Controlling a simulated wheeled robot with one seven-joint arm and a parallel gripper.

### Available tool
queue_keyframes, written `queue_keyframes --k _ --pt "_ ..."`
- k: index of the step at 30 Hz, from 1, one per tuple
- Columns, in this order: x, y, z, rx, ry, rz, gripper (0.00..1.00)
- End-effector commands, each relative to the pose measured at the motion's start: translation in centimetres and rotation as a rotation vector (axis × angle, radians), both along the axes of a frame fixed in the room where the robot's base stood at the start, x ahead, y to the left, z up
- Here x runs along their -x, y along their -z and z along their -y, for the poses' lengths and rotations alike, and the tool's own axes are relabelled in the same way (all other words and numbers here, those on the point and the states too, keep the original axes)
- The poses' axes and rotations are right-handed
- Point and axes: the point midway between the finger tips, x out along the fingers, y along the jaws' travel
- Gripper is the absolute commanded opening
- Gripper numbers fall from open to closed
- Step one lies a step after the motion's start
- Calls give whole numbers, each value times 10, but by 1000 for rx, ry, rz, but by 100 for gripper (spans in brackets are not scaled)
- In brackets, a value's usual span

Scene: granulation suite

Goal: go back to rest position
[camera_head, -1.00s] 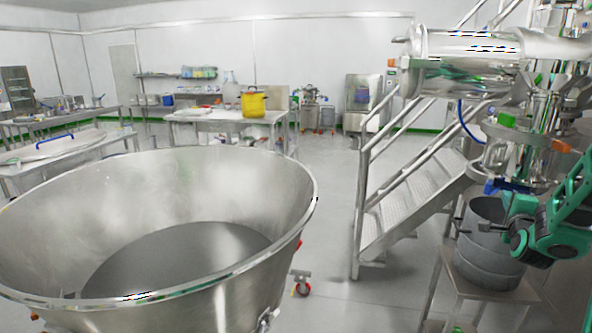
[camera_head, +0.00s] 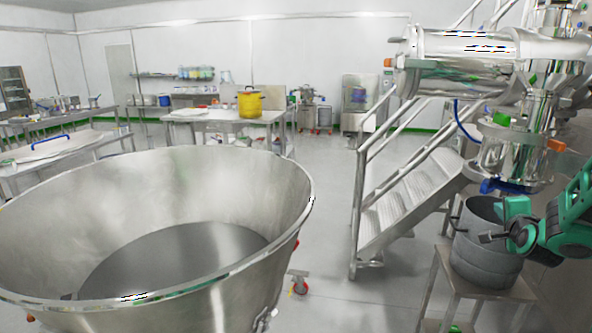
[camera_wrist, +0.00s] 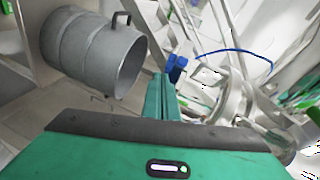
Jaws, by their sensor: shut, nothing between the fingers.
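My gripper shows in the wrist view with its green fingers (camera_wrist: 164,96) together and nothing between them. In the head view my green arm reaches in from the right edge, in front of a grey metal pot (camera_head: 487,257). The pot stands upright on a small steel stand below the steel machine. In the wrist view the pot (camera_wrist: 88,50) appears tilted, with its open mouth and a dark handle, left of the fingers. The fingers look apart from it.
A large steel bowl (camera_head: 215,180) fills the left foreground. A steel staircase (camera_head: 405,210) and the shiny machine (camera_head: 465,55) stand at the right. A table with a yellow pot (camera_head: 249,104) is farther back. Grey floor (camera_head: 325,190) is clear between bowl and stairs.

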Motion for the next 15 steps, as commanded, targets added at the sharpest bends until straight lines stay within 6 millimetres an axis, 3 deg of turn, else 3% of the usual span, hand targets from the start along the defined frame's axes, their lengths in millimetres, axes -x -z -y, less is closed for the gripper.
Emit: queue_keyframes --k 8,15 --pt "61 27 -47 187 -169 -474 0" --pt "145 48 -84 284 -361 -848 0"
